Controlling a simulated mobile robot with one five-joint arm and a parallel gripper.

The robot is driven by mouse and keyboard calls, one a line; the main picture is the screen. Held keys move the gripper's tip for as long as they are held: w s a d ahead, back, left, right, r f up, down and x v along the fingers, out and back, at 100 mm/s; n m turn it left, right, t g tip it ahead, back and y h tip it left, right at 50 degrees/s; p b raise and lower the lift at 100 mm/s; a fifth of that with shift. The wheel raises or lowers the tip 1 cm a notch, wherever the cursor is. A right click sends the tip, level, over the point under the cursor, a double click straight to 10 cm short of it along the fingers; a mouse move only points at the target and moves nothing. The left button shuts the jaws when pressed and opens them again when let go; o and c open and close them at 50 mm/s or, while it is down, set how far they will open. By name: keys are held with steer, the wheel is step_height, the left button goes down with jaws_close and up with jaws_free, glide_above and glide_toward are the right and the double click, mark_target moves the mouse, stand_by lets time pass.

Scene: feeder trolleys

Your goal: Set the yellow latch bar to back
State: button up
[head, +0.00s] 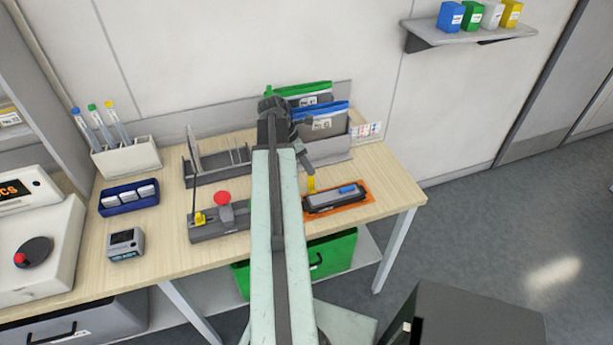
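A small upright yellow piece (311,184), which looks like the latch bar, shows at the left end of a long dark device (332,199) with a blue part on top. This device lies on an orange mat (366,190) at the right of the table. My gripper (308,168) points down just above the yellow piece. I cannot tell whether they touch, or whether the fingers are open. A second yellow part (200,218) sits on a grey fixture (222,229) with a red knob (222,198), left of my arm. My arm hides part of the table between them.
Upright folders in a grey holder (325,147) stand behind my gripper. A slotted rack (218,168), a blue tray (128,197) and a grey box (125,244) are on the left. A dark cabinet (470,320) stands at lower right.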

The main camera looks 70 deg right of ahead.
steer(key=shift+s+f, duration=0.1)
steer(key=shift+f, duration=0.35)
steer(key=shift+r, duration=0.15)
jaws_close()
stand_by(0.9)
